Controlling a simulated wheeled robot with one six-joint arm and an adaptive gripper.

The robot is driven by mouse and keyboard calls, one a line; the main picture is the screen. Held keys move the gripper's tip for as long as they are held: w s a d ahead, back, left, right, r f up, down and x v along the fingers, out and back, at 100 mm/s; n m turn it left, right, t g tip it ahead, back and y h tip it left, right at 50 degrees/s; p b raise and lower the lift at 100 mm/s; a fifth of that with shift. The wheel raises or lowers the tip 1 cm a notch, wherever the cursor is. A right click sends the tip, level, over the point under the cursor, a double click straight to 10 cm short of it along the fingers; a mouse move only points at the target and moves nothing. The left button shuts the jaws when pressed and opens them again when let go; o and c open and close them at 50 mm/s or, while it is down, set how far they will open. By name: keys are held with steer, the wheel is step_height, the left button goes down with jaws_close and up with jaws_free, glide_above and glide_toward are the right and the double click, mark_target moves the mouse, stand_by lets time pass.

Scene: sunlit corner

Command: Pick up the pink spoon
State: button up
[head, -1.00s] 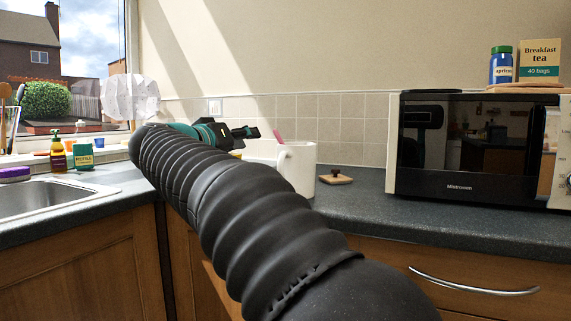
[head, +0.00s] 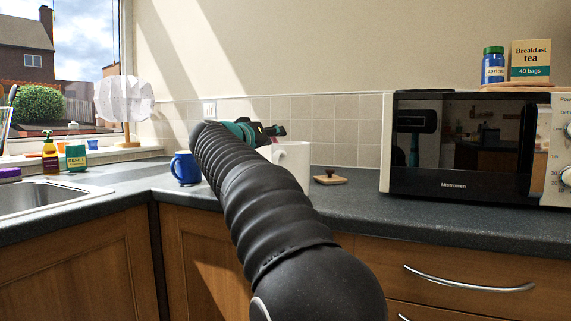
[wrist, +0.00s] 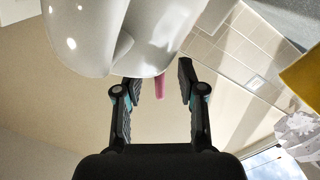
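The pink spoon (wrist: 161,87) shows in the wrist view as a short length of pink handle beyond the rim of a white container. The rest of it is hidden by the container. The white container (head: 296,162) stands on the counter in the head view, with my gripper (head: 276,131) at its top left. In the wrist view the glossy white container (wrist: 85,35) fills the top. My gripper (wrist: 159,82) is open there, its two dark fingers apart, with the pink handle showing between the tips. I cannot tell whether anything touches.
A blue mug (head: 185,168) stands left of my arm. A small wooden lid-like piece (head: 330,178) and the microwave (head: 460,148) are to the right. The sink (head: 40,197), bottles and a white lamp (head: 124,101) are left. Something yellow (wrist: 303,72) shows at the wrist view's right.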

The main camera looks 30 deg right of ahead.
steer(key=shift+w+d, duration=0.2)
steer(key=shift+d, duration=0.1)
jaws_close()
steer(key=shift+r, duration=0.15)
